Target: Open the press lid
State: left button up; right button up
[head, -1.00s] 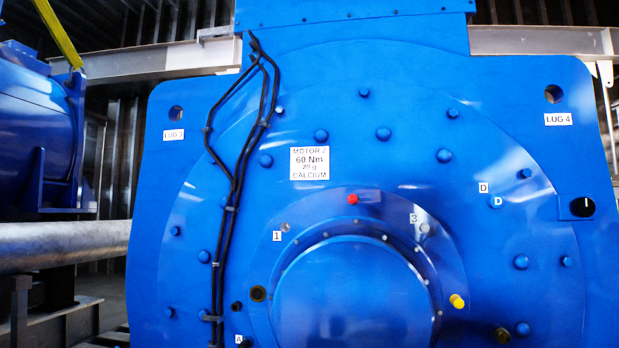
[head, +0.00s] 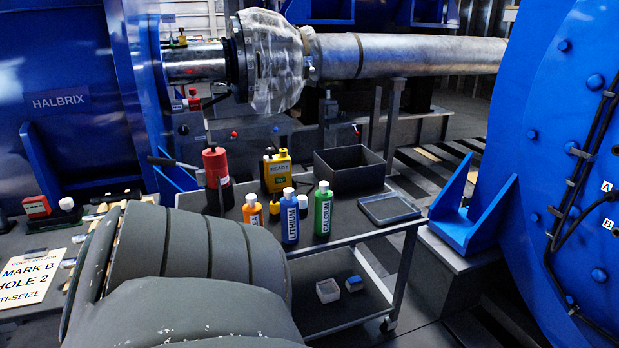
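No part in view is clearly marked as a press or its lid. On the grey cart stand a red cylinder (head: 216,165) with a dark lower part and a yellow box (head: 278,172) with a green READY display. A dark lever (head: 173,162) sticks out to the left of the red cylinder. I cannot tell which of these, if any, is the press. A large grey arm link of mine fills the lower left and hides the cart's near left part. Neither of my grippers is in view.
The cart (head: 352,235) also bears an orange bottle (head: 253,211), a blue LITHIUM bottle (head: 290,218), a green CALCIUM bottle (head: 323,210), an open black bin (head: 350,172) and a flat tray (head: 390,208). A blue motor (head: 560,150) stands right, a HALBRIX machine (head: 65,100) left.

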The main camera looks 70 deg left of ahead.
aim_at(214, 157)
jog(key=u, duration=2.25)
